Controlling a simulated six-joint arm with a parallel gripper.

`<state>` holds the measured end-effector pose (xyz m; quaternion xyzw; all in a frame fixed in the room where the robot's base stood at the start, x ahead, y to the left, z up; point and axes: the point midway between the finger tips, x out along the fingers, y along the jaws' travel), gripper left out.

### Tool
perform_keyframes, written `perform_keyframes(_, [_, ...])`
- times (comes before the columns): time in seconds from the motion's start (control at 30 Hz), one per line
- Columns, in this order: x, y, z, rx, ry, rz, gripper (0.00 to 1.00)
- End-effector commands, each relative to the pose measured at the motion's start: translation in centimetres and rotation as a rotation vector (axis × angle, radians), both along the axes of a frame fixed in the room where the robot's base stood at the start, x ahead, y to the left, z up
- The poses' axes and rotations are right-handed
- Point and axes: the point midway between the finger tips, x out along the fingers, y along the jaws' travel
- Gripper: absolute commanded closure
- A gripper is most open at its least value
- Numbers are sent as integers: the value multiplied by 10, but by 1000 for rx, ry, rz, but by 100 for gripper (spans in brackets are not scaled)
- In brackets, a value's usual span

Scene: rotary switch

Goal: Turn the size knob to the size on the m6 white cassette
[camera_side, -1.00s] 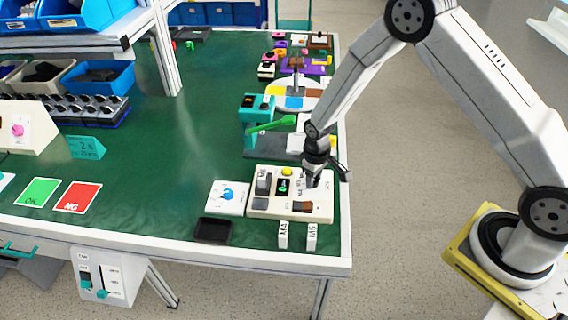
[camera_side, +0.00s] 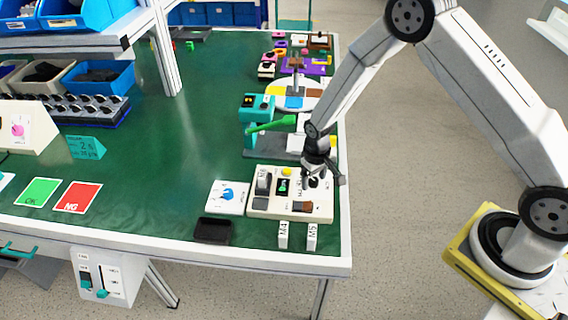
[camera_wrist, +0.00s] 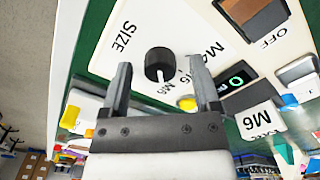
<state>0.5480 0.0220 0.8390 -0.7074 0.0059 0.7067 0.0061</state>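The size knob is a round black knob (camera_wrist: 158,64) on the cream control panel (camera_wrist: 135,45), with "SIZE" printed beside it. Labels around it include M4 and M6; others are partly hidden by a finger. My gripper (camera_wrist: 160,66) is open, with one finger at each side of the knob in the wrist view; contact is not visible. In the side view my gripper (camera_side: 320,180) is over the panel's right part.
The panel also has a green display (camera_wrist: 236,80), a yellow button (camera_wrist: 187,103) and a brown rocker switch (camera_side: 302,206). White pieces marked M4 (camera_side: 283,235) and M5 (camera_side: 312,237) stand in front. A teal fixture with a green handle (camera_side: 270,126) stands behind.

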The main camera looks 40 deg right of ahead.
Motion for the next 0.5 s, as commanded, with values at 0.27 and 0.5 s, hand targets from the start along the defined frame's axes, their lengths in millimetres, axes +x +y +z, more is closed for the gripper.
perform_keyframes(0.27, [0,0,0,0,1,1,21])
perform_keyframes(0.5, [0,0,8,0,1,2,21])
